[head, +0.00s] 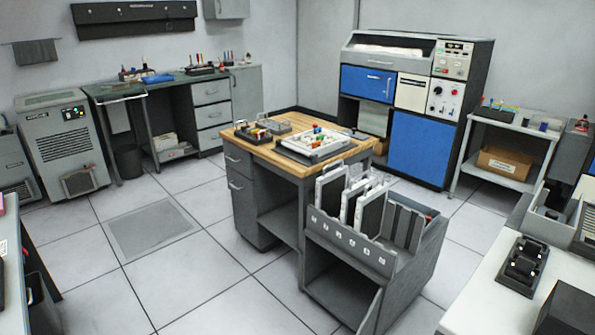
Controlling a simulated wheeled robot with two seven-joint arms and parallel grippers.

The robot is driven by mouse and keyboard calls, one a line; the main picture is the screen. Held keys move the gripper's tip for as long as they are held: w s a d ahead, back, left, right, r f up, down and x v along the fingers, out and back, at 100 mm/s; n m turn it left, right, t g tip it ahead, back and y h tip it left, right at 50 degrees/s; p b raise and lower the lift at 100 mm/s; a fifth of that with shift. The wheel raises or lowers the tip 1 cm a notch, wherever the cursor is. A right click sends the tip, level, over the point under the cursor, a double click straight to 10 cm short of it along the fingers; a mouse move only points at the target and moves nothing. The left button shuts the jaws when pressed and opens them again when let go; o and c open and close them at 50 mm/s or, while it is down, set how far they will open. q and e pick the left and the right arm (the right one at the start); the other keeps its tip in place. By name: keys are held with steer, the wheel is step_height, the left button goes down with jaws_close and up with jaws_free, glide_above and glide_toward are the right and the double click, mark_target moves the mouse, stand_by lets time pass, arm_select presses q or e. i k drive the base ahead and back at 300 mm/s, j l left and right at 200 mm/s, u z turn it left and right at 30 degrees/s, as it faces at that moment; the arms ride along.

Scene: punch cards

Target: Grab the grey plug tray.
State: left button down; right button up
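No thing here can be singled out with certainty as the grey plug tray. On the wooden-topped desk (270,190) in the middle, a light grey-white tray (330,153) holds several small red, yellow, green and dark pieces. To its left is a small dark tray (253,137) with coloured pieces. Behind that is a small grey-brown tray or box (271,123). All are too small to tell in detail. Neither of my grippers is in view.
A grey cart (350,245) with upright panels stands against the desk's front right. A back-left workbench (150,88) and a right-hand shelf cart (510,130) also carry small racks. A white table (480,305) fills the lower right. Tiled floor is open at left.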

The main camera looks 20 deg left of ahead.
mark_target(276, 128)
steer(key=j+u, duration=0.1)
steer(key=u, duration=1.1)
steer(key=j+u, duration=0.1)
steer(key=u, duration=0.5)
steer(key=i+u, duration=0.1)
steer(key=u, duration=1.1)
steer(key=i+u, duration=0.1)
steer(key=u, duration=1.1)
steer(key=i+u, duration=0.1)
steer(key=u, duration=0.5)
steer(key=l+z, duration=0.1)
steer(key=l, duration=0.55)
steer(key=l+z, duration=0.3)
steer(key=l, duration=0.35)
steer(key=l+z, duration=0.35)
steer(key=l, duration=1.15)
steer(key=k+l+u, duration=0.15)
steer(key=l, duration=1.45)
steer(key=k+u, duration=0.05)
